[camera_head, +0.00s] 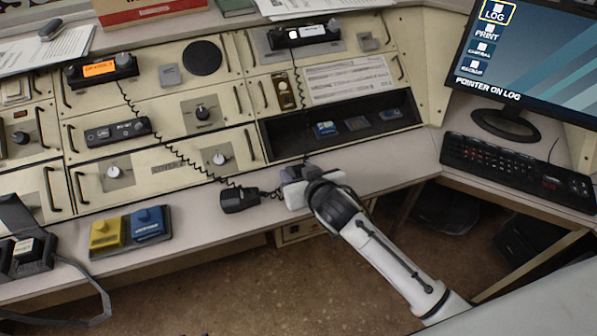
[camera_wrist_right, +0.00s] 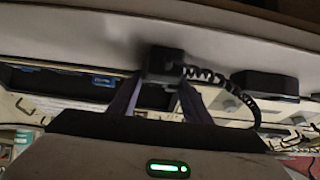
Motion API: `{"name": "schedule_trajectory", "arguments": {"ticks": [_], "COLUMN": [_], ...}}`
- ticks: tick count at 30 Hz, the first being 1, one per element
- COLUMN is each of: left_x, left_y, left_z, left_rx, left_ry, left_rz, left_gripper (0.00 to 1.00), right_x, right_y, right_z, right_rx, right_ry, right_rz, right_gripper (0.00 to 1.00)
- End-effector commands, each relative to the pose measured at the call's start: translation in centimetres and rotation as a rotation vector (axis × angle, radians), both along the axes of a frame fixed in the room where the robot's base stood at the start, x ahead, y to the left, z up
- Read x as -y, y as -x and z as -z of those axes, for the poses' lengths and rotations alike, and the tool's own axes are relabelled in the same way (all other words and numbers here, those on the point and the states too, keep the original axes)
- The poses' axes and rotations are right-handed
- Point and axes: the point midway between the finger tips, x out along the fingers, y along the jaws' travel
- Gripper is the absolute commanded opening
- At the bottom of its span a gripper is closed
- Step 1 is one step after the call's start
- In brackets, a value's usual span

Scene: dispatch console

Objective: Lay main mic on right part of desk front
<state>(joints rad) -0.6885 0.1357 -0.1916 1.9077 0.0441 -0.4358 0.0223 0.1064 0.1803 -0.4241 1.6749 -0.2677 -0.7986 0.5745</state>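My right gripper (camera_head: 299,173) is low over the front strip of the desk (camera_head: 375,178), below the dark open shelf. In the right wrist view a black hand mic (camera_wrist_right: 163,64) sits between its two purple fingers (camera_wrist_right: 160,98), which close on its sides. A coiled cord runs off it to the right there. In the head view the gripper mostly hides this mic. A second black mic (camera_head: 240,199) lies on the desk front to the left, and a dark block also shows in the wrist view (camera_wrist_right: 265,84). No label tells which is main. My left gripper is out of view.
Yellow (camera_head: 107,232) and blue (camera_head: 148,223) blocks stand on the desk front at left. A keyboard (camera_head: 517,171) and monitor (camera_head: 530,50) are at right. Coiled cords hang across the drawer fronts. The desk strip right of my gripper is clear.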

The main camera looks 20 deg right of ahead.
Motion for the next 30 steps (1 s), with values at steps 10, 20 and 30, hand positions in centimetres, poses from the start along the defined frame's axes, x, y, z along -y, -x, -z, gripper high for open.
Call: {"name": "schedule_trajectory", "arguments": {"ticks": [10,20,30], "left_x": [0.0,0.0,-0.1], "left_y": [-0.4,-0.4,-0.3], "left_z": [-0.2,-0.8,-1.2], "left_rx": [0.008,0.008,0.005], "left_ry": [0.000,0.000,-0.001], "left_rz": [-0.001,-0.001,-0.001], "left_gripper": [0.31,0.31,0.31], "right_x": [0.0,0.1,0.3], "right_y": [0.0,2.6,8.4], "right_z": [0.0,-1.9,-5.5], "right_rx": [0.000,0.000,-0.001], "right_ry": [0.000,0.000,-0.001], "right_rz": [0.000,0.000,0.001], "right_gripper": [0.62,0.62,0.62]}}
